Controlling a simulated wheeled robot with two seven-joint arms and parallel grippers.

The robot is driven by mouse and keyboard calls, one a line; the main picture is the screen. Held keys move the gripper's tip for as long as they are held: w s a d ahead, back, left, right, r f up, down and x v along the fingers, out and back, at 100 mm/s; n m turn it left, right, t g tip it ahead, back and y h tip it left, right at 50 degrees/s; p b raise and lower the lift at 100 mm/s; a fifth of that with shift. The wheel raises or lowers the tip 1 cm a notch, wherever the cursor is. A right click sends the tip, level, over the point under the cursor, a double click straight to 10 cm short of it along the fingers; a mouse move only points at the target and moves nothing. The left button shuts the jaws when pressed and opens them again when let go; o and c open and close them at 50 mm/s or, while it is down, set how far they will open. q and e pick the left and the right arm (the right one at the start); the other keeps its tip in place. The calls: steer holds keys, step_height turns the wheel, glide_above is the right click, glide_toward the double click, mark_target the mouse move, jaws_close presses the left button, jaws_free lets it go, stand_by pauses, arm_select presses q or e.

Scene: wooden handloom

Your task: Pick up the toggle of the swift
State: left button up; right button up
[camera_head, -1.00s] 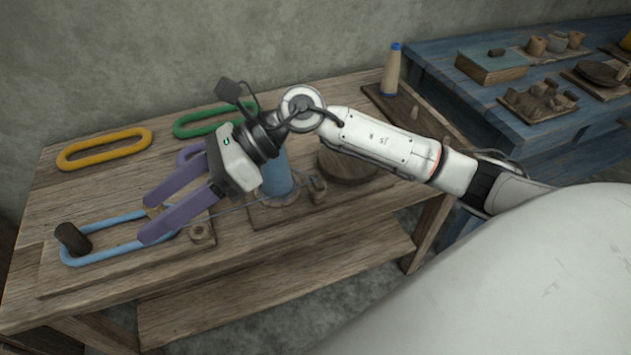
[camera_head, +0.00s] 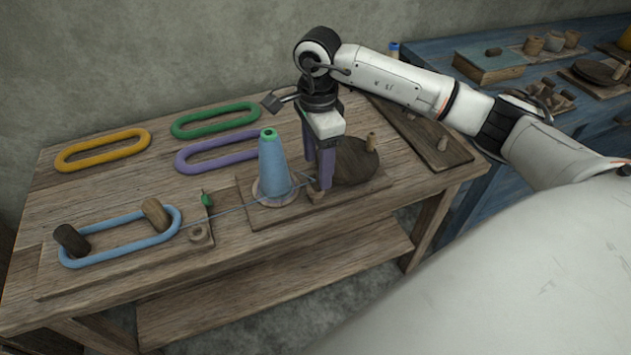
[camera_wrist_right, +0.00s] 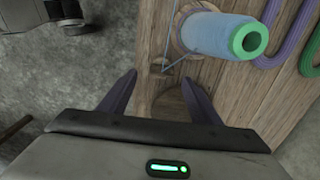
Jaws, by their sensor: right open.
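A small green upright piece (camera_head: 207,199) at the board's right end looks like the toggle; I cannot be sure. My right gripper (camera_head: 320,188) points down, open, well to the right of it, beside the blue yarn cone (camera_head: 272,168). In the right wrist view its fingertips (camera_wrist_right: 162,82) are apart with nothing held between them. The green piece does not show clearly there. My left gripper is out of view.
A blue thread runs from the swift past a small wooden ring (camera_head: 200,233) toward the cone. A dark round disc (camera_head: 354,163) with a knob lies behind my gripper. Yellow (camera_head: 103,150), green (camera_head: 215,120) and purple (camera_head: 217,152) loops lie at the back. A blue table (camera_head: 440,62) stands right.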

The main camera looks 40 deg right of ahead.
mark_target(317, 180)
step_height(317, 180, down, 5)
steer(key=shift+w+d+r, duration=0.1)
steer(key=shift+w, duration=0.05)
steer(key=c, duration=1.1)
